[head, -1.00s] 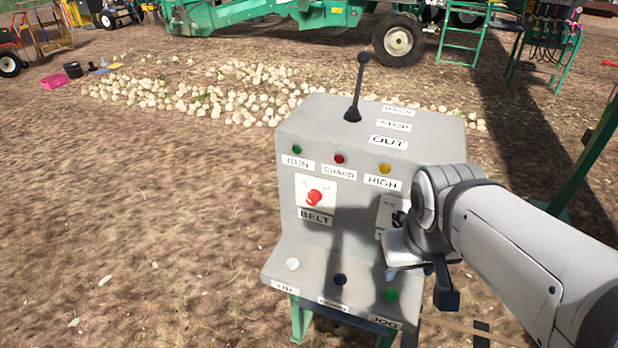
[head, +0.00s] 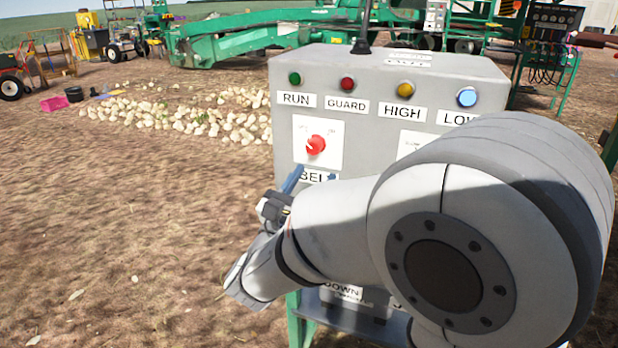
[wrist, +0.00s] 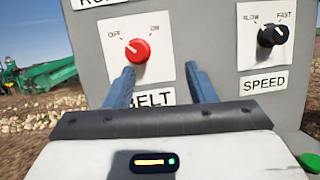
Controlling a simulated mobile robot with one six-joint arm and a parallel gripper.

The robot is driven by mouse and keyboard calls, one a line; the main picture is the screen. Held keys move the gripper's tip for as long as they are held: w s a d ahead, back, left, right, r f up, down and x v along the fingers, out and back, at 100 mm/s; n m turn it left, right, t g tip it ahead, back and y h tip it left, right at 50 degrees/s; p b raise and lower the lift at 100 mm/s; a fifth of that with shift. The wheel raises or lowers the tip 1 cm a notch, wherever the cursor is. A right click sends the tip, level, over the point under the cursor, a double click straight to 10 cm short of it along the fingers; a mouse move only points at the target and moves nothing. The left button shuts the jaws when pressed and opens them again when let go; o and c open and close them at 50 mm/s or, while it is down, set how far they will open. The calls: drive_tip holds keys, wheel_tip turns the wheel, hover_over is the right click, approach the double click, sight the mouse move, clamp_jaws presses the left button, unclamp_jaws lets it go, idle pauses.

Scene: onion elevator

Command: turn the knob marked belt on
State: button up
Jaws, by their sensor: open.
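The red belt knob (head: 316,145) sits on a white plate on the grey control box, above the BELT label. In the wrist view the red knob (wrist: 137,51) lies between the words OFF and ON, and its pale mark seems to point up-left toward OFF. My gripper (head: 312,178) is just below the knob in the head view, partly hidden by my arm. In the wrist view my gripper (wrist: 162,78) shows two blue fingers spread apart with nothing between them. The knob is ahead of them, nearer the left finger, apparently not touched.
A black SPEED knob (wrist: 272,36) is to the right. Green, red, yellow and lit blue lamps line the top of the control box (head: 390,70). A lower ledge with buttons is mostly hidden behind my arm. Open dirt lies left, with an onion pile (head: 190,115) behind.

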sight(311, 150)
drive_tip(key=shift+n+t+y, duration=0.6)
drive_tip(key=shift+n+y, duration=0.2)
drive_tip(key=shift+n, duration=0.1)
drive_tip(key=w, duration=0.2)
drive_tip(key=w+r, duration=0.1)
drive_tip(key=w, duration=0.1)
drive_tip(key=w+r, duration=0.1)
drive_tip(key=w, duration=0.1)
drive_tip(key=shift+w+a+r+b, duration=0.2)
drive_tip(key=shift+w+r+b, duration=0.05)
drive_tip(key=shift+w+b, duration=0.1)
drive_tip(key=shift+c, duration=0.5)
drive_tip(key=c, duration=0.9)
